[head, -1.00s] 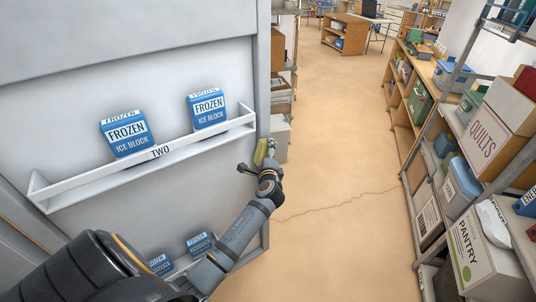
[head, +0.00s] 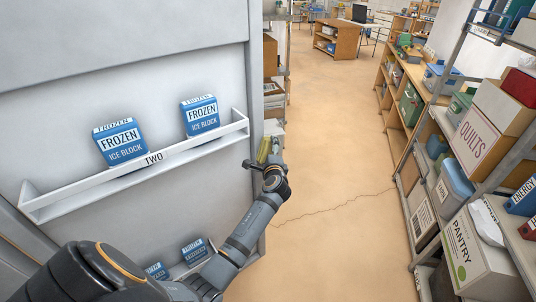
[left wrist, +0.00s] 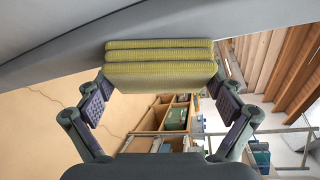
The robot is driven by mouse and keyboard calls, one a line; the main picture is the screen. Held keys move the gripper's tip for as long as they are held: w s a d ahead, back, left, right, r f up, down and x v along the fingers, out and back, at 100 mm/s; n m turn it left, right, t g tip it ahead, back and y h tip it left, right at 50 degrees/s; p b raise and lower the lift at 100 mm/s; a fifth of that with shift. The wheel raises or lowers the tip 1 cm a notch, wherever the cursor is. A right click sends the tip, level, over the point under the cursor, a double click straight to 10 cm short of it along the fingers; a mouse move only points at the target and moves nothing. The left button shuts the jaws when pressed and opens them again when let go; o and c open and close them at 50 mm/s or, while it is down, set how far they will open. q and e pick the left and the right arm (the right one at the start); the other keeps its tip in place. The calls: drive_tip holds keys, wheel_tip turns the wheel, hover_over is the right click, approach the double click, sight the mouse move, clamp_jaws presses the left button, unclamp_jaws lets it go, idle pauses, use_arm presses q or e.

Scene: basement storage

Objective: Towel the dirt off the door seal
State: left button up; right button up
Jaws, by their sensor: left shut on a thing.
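A folded yellow-green towel (head: 264,150) is at the door's right edge in the head view. It also fills the upper middle of the left wrist view (left wrist: 160,62) as stacked folds. My left gripper (head: 267,162) is shut on the towel, its fingers on either side of it. The grey seal strip (head: 256,75) runs up the edge of the open white door (head: 110,85). In the left wrist view the towel lies against or very close to a grey surface (left wrist: 60,50); contact is hard to tell. No dirt can be made out. My right gripper is not in view.
A door rack labelled TWO (head: 155,162) holds two blue ice blocks (head: 121,142), with more blocks on a lower rack (head: 192,250). Loaded shelving with a PANTRY box (head: 474,262) stands at the right. The floor (head: 330,150) between is clear.

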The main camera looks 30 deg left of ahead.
use_arm(q)
drive_tip(key=s+d, duration=0.2)
drive_tip(key=d, duration=0.3)
drive_tip(key=shift+d, duration=0.3)
drive_tip(key=shift+s, duration=0.1)
drive_tip(key=d, duration=0.1)
drive_tip(key=s+d, duration=0.1)
drive_tip(key=shift+d, duration=0.4)
